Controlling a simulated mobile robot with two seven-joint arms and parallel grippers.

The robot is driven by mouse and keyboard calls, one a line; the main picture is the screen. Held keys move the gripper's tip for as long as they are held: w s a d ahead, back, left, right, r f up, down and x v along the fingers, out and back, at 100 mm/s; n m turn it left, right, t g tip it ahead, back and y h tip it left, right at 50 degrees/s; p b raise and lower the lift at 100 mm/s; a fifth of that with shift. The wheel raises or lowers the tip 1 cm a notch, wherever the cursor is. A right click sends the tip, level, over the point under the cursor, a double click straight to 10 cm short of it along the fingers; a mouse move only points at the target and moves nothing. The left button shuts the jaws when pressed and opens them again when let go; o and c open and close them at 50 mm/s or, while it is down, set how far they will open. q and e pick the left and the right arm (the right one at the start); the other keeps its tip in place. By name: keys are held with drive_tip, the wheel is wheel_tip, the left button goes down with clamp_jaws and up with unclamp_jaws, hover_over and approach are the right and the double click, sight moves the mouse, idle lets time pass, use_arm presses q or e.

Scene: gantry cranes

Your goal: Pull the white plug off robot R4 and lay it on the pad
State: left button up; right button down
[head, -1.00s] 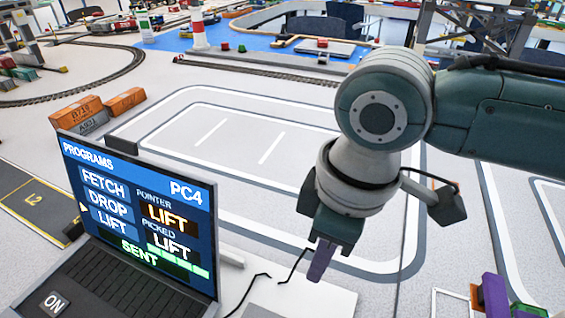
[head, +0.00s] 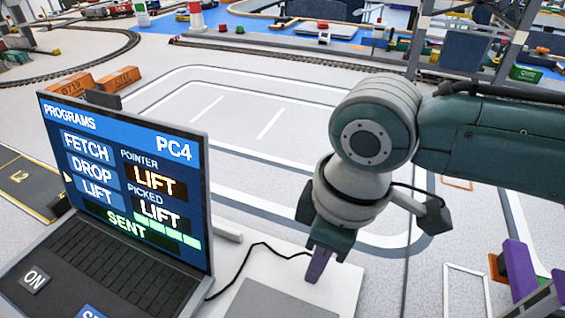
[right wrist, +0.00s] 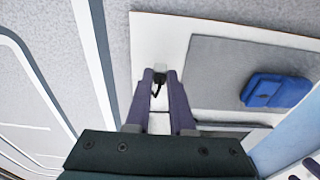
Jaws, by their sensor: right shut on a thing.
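My right gripper (head: 317,268) points down over a white board beside the laptop. In the right wrist view its purple fingers (right wrist: 161,76) are shut on a small pale plug (right wrist: 160,70) with a black cable end below it. In the head view the fingers hide the plug, and a black cable (head: 262,246) runs from the laptop side to them. The white board (head: 345,285) carries a grey pad (head: 275,302), which also shows in the right wrist view (right wrist: 215,62). I cannot tell whether the plug touches the board. No R4 label is readable. My left gripper is not in view.
The laptop (head: 130,185), marked PC4, shows LIFT and SENT. A blue object (right wrist: 275,90) lies on the grey pad's right side in the wrist view. Orange containers (head: 118,80) and a rail track (head: 270,58) are farther back. The marked floor (head: 240,120) behind is clear.

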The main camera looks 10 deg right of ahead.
drive_tip(key=shift+f, duration=0.2)
idle(0.7)
drive_tip(key=shift+f+b, duration=0.3)
drive_tip(key=shift+f, duration=0.1)
drive_tip(key=c, duration=0.7)
unclamp_jaws()
